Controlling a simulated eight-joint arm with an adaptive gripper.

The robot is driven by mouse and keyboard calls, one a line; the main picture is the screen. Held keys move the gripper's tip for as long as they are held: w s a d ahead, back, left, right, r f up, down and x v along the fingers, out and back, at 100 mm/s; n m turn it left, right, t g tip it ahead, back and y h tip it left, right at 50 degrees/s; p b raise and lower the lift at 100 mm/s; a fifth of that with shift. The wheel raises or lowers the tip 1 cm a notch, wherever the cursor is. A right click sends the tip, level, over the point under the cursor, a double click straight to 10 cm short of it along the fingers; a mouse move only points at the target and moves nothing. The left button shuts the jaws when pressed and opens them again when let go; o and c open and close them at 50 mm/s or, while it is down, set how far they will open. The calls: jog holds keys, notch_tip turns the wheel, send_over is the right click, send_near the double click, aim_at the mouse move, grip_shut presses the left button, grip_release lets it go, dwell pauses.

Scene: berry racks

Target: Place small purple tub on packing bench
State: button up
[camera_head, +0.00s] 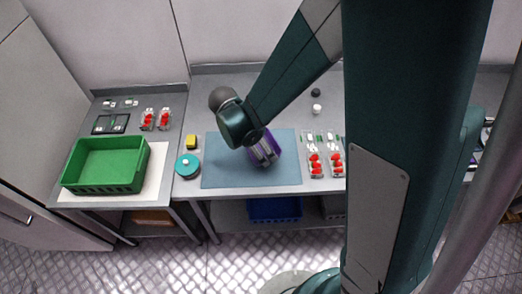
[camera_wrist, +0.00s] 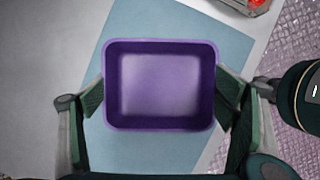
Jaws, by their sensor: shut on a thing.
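The small purple tub (camera_wrist: 160,127) sits between the two fingers of my gripper (camera_wrist: 160,100) in the wrist view, and the fingers press on its left and right walls. The tub looks empty. In the head view my gripper (camera_head: 264,152) is over the blue-grey mat (camera_head: 230,175) on the bench (camera_head: 205,100), and only a bit of the purple tub (camera_head: 274,146) shows beside it. The mat lies under the tub in the wrist view. I cannot tell whether the tub touches the mat or hangs just above it.
A green crate (camera_head: 105,165) stands on the left table. A teal round container (camera_head: 187,165) and a yellow block (camera_head: 191,142) are left of the mat. Racks of red berries (camera_head: 314,160) lie just right of it. A blue bin (camera_head: 274,209) is on the lower shelf.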

aim_at(261, 150)
jog(key=shift+f, duration=1.75)
jog(key=shift+f+b, duration=0.15)
jog(key=shift+b, duration=0.15)
jog(key=o, duration=0.8)
jog(key=shift+p+v, duration=0.6)
jog(key=shift+v, duration=5.6)
